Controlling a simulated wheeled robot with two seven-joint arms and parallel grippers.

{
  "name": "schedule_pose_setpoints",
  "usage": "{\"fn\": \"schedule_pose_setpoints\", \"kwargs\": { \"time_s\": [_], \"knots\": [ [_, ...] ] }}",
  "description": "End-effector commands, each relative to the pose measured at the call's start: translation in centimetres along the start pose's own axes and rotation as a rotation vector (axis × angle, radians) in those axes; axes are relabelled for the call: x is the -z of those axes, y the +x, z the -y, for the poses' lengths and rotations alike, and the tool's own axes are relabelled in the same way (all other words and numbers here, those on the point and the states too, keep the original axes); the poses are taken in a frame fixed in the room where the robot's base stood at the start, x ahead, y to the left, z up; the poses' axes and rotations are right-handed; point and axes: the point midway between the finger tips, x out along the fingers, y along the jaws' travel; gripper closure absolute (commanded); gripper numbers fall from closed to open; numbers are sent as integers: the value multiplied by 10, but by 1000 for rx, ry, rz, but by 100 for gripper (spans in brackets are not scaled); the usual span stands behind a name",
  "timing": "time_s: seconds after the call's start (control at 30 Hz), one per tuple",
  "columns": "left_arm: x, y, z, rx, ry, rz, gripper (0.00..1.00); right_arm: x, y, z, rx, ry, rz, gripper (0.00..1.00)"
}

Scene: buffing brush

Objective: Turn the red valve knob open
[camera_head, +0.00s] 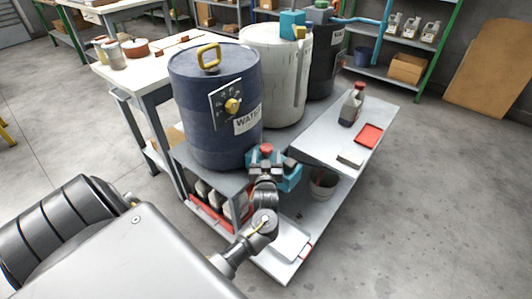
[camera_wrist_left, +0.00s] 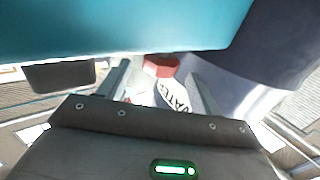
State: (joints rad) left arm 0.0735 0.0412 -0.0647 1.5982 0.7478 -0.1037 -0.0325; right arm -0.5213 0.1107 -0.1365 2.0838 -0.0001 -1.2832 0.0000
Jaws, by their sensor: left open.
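The red valve knob (camera_head: 266,149) shows as a small red cap beside a teal body (camera_head: 289,179), low on the right side of the blue WATER barrel (camera_head: 205,130). My left gripper (camera_head: 268,168) is close in front of it in the head view. In the left wrist view, the red knob (camera_wrist_left: 160,66) appears beyond and between the two spread fingers (camera_wrist_left: 163,88). The fingers are open, with no clear contact on the knob. The teal body (camera_wrist_left: 120,28) fills the top of that view and may hide part of the knob. My right gripper is not in view.
A white barrel (camera_head: 272,70) and a dark one stand behind. A grey shelf (camera_head: 320,140) to the right holds a bottle (camera_head: 351,106) and a red tray (camera_head: 368,136). Open floor lies farther right.

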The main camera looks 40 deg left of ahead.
Motion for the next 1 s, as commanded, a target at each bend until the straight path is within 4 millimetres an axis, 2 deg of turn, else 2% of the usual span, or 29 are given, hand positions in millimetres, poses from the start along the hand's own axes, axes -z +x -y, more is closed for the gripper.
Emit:
{"fn": "schedule_pose_setpoints", "kwargs": {
  "time_s": [0.2, 0.43, 0.67, 0.83, 0.9, 1.0],
  "knots": [
    [0, -46, 0, -1, -2, 4, 36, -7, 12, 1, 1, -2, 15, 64],
    [0, -80, 0, -1, -1, 1, 36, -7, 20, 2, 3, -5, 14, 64],
    [0, -89, 0, 0, 1, 0, 36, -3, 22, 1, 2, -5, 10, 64],
    [0, -89, 0, 0, 1, 0, 36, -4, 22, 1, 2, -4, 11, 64],
    [0, -88, 1, -2, 1, -2, 36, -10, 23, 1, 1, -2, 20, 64],
    [-3, -82, 9, -24, 4, -28, 36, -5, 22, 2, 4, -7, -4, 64]
  ]
}}
